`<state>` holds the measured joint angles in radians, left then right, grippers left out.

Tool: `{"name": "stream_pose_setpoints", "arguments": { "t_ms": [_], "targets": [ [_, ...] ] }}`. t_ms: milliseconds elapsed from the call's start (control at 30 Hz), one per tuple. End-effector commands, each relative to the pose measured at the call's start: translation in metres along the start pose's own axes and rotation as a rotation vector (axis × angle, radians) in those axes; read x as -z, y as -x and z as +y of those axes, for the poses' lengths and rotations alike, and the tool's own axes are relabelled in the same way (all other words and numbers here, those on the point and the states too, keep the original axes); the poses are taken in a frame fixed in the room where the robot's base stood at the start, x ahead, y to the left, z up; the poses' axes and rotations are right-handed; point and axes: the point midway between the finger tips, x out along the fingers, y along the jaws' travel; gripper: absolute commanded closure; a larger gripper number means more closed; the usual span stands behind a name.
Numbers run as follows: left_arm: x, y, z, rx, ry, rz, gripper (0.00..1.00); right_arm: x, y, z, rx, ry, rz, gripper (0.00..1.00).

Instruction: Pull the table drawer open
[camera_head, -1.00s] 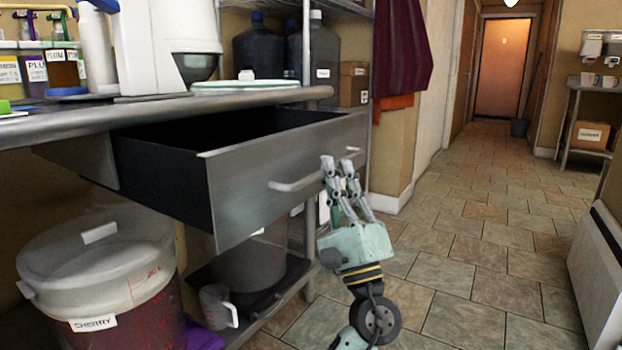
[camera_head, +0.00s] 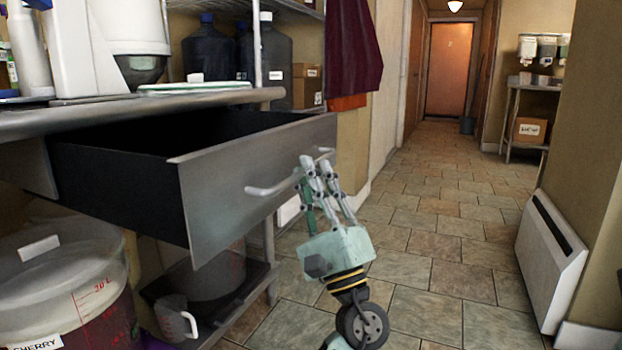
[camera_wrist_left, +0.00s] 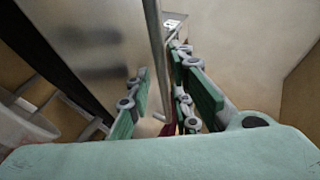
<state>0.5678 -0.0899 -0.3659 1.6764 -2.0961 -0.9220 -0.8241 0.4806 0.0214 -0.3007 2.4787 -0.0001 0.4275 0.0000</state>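The metal drawer (camera_head: 225,195) under the table stands well out from the worktop (camera_head: 200,104), its dark inside showing empty where visible. A bar handle (camera_head: 262,190) is fixed to its front. My left gripper (camera_head: 312,165) is at the handle's right half, fingers around the bar. In the left wrist view the handle bar (camera_wrist_left: 157,60) runs between the fingers of the left gripper (camera_wrist_left: 162,85), close to the pads; exact contact is hard to see. The drawer front (camera_wrist_left: 95,55) fills the left of that view. My right gripper is not in view.
A lidded bucket (camera_head: 60,275) labelled cherry stands below the drawer at left. A measuring jug (camera_head: 175,318) sits on the lower shelf. A white heater panel (camera_head: 548,265) stands at right. The tiled floor (camera_head: 440,235) between is clear.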

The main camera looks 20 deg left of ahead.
Motion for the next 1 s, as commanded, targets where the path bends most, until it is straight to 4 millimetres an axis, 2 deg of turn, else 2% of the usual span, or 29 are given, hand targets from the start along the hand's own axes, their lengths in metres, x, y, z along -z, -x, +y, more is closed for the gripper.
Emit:
{"name": "stream_pose_setpoints", "arguments": {
  "t_ms": [333, 467, 800, 1000],
  "targets": [
    [0.0, 0.0, -0.001, 0.002, 0.003, 0.0, 0.73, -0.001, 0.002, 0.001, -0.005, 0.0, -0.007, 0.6],
    [0.0, 0.01, 0.0, 0.002, 0.002, 0.002, 0.73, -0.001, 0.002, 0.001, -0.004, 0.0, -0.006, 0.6],
    [0.001, 0.079, 0.0, 0.002, 0.002, 0.004, 0.73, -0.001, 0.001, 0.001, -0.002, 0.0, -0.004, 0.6],
    [0.0, 0.109, 0.0, 0.001, 0.001, 0.002, 0.73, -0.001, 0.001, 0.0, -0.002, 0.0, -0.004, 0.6]
  ]
}}
